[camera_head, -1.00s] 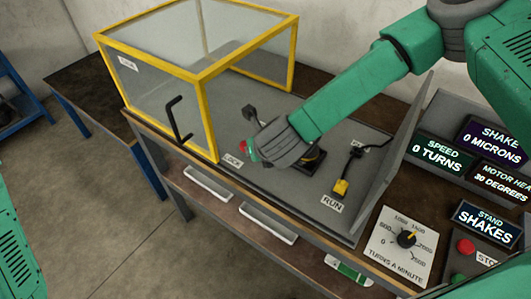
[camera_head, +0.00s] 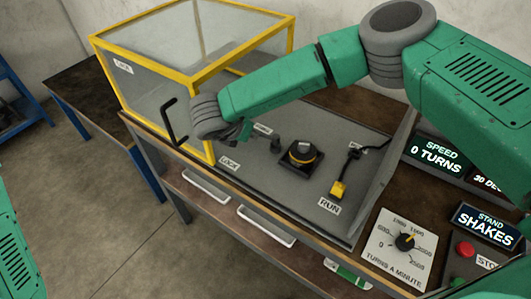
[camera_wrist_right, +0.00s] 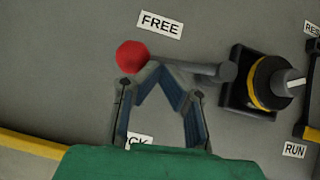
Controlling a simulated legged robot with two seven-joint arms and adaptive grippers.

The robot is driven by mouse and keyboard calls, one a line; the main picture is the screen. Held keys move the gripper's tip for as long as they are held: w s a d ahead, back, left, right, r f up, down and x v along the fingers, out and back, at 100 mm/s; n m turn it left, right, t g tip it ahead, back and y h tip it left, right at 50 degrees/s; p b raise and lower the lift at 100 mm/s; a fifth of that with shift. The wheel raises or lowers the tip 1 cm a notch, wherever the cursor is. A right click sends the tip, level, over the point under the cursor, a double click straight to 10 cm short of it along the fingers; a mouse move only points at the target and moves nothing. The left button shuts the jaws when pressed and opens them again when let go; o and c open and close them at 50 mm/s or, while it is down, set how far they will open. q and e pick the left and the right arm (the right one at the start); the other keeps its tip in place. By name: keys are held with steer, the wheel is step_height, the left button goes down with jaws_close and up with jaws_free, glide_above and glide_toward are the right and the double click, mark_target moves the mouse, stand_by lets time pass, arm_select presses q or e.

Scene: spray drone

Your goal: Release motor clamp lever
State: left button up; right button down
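The clamp lever (camera_wrist_right: 190,68) is a grey bar with a red ball knob (camera_wrist_right: 132,57) in the right wrist view. It points left from its pivot, the knob between the FREE label (camera_wrist_right: 161,24) and the LOCK label (camera_wrist_right: 138,141), nearer FREE. My right gripper (camera_wrist_right: 153,72) has its fingertips together at the bar beside the knob. I cannot tell whether the bar is between them. In the head view the right gripper (camera_head: 241,134) hides the knob; the lever's pivot end (camera_head: 275,143) shows. The motor (camera_head: 302,154) is black with a yellow band. My left gripper is out of view.
A yellow-framed clear cage (camera_head: 160,90) stands left of the right gripper, with a black handle (camera_head: 170,120). A yellow-tipped lever (camera_head: 338,189) is by the RUN label. A dial (camera_head: 404,242) and display panels (camera_head: 440,158) are at right. The display reads 0 turns.

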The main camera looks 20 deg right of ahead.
steer(key=shift+w+d+f, duration=0.1)
steer(key=shift+d, duration=0.05)
steer(key=shift+w, duration=0.3)
stand_by(0.4)
steer(key=shift+d, duration=0.1)
